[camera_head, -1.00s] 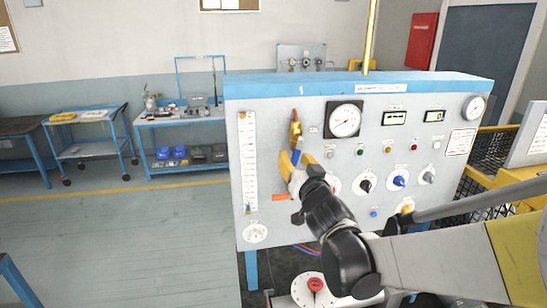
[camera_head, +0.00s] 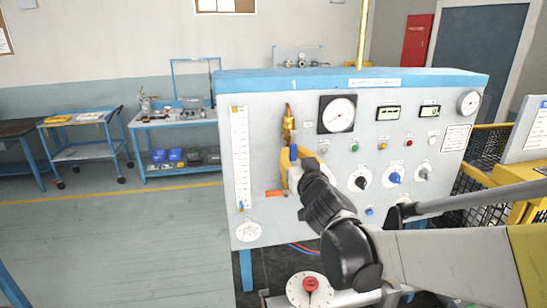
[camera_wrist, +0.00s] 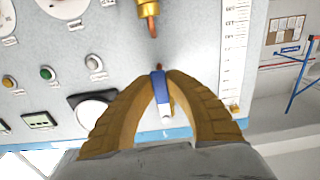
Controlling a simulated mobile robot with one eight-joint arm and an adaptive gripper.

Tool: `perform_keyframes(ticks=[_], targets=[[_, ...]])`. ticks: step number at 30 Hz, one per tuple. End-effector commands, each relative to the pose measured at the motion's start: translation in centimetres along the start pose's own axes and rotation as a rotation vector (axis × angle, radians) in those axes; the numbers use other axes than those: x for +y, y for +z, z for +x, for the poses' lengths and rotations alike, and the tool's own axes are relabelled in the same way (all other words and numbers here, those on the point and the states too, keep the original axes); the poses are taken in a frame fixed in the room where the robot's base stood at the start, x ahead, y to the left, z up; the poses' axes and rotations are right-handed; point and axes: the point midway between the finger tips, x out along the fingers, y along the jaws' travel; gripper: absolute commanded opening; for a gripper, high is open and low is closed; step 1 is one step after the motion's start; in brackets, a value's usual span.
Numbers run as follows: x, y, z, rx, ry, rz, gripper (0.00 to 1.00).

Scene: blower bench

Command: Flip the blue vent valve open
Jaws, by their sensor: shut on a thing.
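The blue vent valve lever (camera_head: 292,153) is on the left part of the grey panel, just below a brass valve fitting (camera_head: 289,124). My gripper (camera_head: 290,160) has its yellow fingers around the lever and hides most of it in the head view. In the wrist view, the blue lever (camera_wrist: 161,88) with a pale end sits between the two finger tips (camera_wrist: 160,75), and the fingers are shut on it. The brass fitting (camera_wrist: 147,10) shows beyond the tips, and the lever runs roughly in line with it.
A tall scale (camera_head: 240,160) stands left of the valve. A gauge (camera_head: 338,114), small displays, buttons and knobs (camera_head: 361,181) fill the panel to the right. A red knob on a round dial (camera_head: 310,285) is below. The floor at left is open.

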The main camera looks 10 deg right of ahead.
Motion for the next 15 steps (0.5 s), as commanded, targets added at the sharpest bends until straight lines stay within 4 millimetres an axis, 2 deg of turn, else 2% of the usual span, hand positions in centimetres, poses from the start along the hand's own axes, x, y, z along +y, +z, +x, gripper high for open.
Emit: perform_keyframes(ticks=[4,5,6,7,15], targets=[[0.07,0.01,-0.03,-0.001,0.002,0.000,0.00],[0.07,0.01,-0.03,-0.001,0.002,0.000,0.24],[0.07,0.01,-0.03,-0.001,0.002,0.000,0.36],[0.06,0.01,-0.03,-0.001,0.002,0.000,0.39],[0.04,0.00,-0.06,-0.001,0.001,0.001,0.39]])
